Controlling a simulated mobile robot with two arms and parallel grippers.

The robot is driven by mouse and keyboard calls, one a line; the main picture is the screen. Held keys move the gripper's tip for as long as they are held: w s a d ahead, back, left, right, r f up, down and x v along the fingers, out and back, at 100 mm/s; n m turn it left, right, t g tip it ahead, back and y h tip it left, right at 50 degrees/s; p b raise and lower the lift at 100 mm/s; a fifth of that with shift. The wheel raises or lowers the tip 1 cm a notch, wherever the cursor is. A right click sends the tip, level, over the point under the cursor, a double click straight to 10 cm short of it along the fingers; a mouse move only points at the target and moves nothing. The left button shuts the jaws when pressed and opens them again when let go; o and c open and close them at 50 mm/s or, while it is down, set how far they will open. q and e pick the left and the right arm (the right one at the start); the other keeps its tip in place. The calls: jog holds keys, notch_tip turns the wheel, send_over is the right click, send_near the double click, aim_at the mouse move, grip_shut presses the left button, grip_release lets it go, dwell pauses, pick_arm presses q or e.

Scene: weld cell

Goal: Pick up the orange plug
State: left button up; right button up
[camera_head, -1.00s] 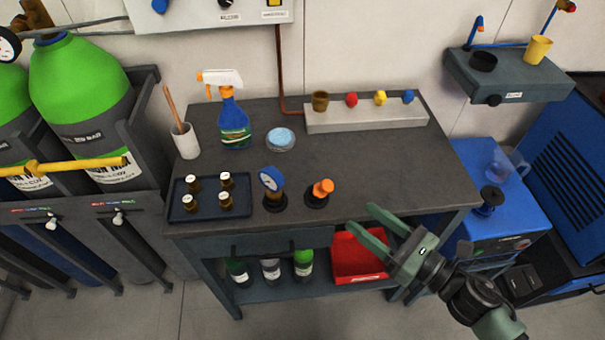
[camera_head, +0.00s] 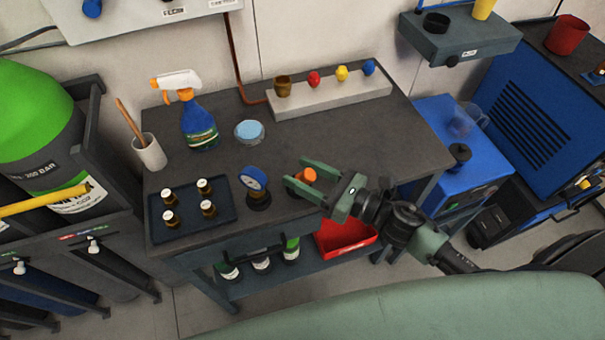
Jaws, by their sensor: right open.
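The orange plug (camera_head: 307,175) stands in a dark round base near the front edge of the dark workbench (camera_head: 350,136), just right of a blue-faced gauge. My right gripper (camera_head: 294,177) comes in from the right with its green fingers open. The fingers lie around the plug in the picture, one beyond it and one on its near side. They partly cover the base. I cannot tell if either finger touches the plug. My left gripper is not in view.
The gauge (camera_head: 256,189) stands close to the left of the plug. A tray (camera_head: 171,228) with several small bottles is farther left. A spray bottle (camera_head: 199,125), a blue-topped dish (camera_head: 249,132) and a pale block (camera_head: 337,108) with coloured knobs stand behind. A red bin (camera_head: 343,240) is below.

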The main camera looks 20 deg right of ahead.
jog(key=shift+x, duration=1.1)
grip_shut()
